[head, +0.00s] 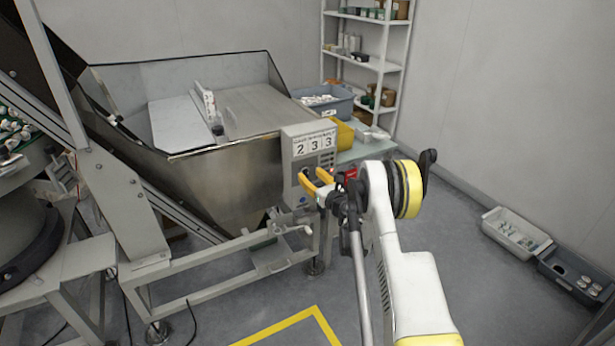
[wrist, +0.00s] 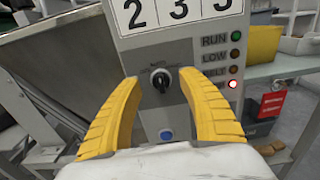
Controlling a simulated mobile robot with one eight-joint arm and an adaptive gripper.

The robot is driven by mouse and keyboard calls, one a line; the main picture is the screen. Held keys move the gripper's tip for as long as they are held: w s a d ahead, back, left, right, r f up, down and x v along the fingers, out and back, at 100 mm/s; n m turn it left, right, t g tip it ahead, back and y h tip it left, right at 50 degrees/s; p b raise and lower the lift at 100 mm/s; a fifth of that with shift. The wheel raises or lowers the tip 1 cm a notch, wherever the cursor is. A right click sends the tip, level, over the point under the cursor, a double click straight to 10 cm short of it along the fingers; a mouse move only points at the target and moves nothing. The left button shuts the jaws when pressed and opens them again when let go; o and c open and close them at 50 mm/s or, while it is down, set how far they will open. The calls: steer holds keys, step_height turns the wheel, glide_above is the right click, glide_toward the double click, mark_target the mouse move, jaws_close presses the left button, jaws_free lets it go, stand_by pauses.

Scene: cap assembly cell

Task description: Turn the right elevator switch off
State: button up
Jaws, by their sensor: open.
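The elevator control box (head: 297,146) stands at the right front corner of the steel hopper and shows the number 233. In the wrist view, its black rotary switch (wrist: 160,80) sits on the grey panel, between the two yellow fingers. The knob's pointer looks close to upright with a slight tilt; its exact setting is hard to tell. My gripper (head: 312,176) is open in front of the panel, with the fingertips on either side of the switch. I cannot tell whether they touch it. In the head view the fingers partly hide the switch.
A blue button (wrist: 166,134) is below the switch. Of the indicator lamps, the bottom red one (wrist: 233,84) is lit. The steel hopper (head: 225,170) and its frame are left of the box. A shelf (head: 365,60) stands behind. Grey bins (head: 516,232) lie on the floor at right.

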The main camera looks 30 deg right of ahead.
mark_target(306, 173)
steer(key=shift+w+b, duration=0.3)
steer(key=shift+w, duration=1)
jaws_close()
steer(key=shift+n, duration=0.3)
steer(key=n, duration=0.4)
steer(key=shift+a, duration=0.25)
steer(key=shift+a+f+n, duration=0.1)
steer(key=shift+a+n, duration=0.05)
steer(key=shift+n, duration=1.95)
